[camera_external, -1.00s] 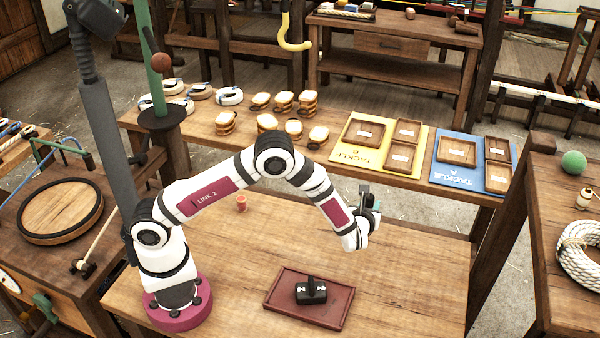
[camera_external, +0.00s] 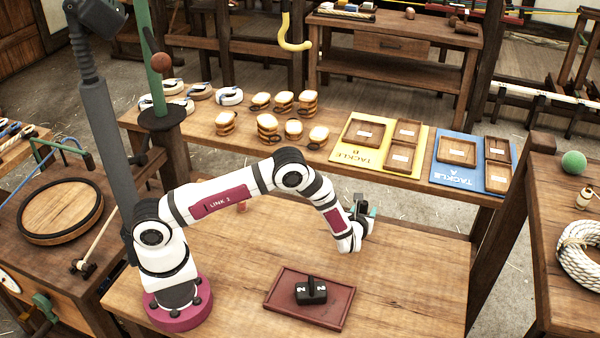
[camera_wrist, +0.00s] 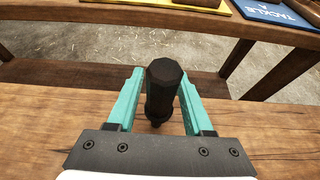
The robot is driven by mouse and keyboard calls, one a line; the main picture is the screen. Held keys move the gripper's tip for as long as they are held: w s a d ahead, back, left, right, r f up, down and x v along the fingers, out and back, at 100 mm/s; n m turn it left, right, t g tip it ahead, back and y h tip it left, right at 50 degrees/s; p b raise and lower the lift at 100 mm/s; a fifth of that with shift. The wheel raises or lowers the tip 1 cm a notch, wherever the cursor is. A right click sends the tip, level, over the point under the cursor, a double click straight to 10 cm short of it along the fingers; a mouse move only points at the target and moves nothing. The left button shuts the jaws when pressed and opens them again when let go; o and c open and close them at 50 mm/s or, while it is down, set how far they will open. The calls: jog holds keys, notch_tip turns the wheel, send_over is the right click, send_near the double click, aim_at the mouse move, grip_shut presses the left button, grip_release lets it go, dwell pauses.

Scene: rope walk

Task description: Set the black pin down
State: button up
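The black pin (camera_wrist: 162,90) stands upright between the two teal fingers of my gripper (camera_wrist: 163,78) in the wrist view. The fingertips lie close against its two sides, so my gripper looks shut on it. The pin has a faceted, wider head and a narrower lower end. In the external view my gripper (camera_external: 366,214) is low over the right rear part of the wooden bench (camera_external: 415,270). The pin is small and partly hidden there. I cannot tell whether its lower end touches the bench.
A small reddish cup is mostly hidden behind my arm. Behind stand a yellow board (camera_external: 371,172) and a blue board (camera_external: 456,184) with wooden trays. Bench around my gripper is clear.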

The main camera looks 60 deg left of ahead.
jog(key=shift+o, duration=0.2)
jog(key=shift+r, duration=0.2)
jog(key=v, duration=1.1)
jog(key=shift+s+d, duration=0.15)
jog(key=shift+d, duration=0.05)
jog(key=s+a+r+n+g, duration=0.4)
jog(key=s+a+r+n, duration=0.25)
jog(key=s, duration=0.25)
jog(key=s+a+r+n+g, duration=0.4)
jog(key=s+a+r+n, duration=0.2)
jog(key=s+r, duration=0.25)
jog(key=s+d+n+h, duration=0.3)
jog(key=s+n, duration=0.1)
jog(key=s, duration=0.5)
jog(key=s+d+n+g+h, duration=0.1)
jog(key=s+d+n+h, duration=0.3)
jog(key=s, duration=0.6)
jog(key=shift+n+g+h, duration=0.3)
jog(key=shift+n, duration=0.15)
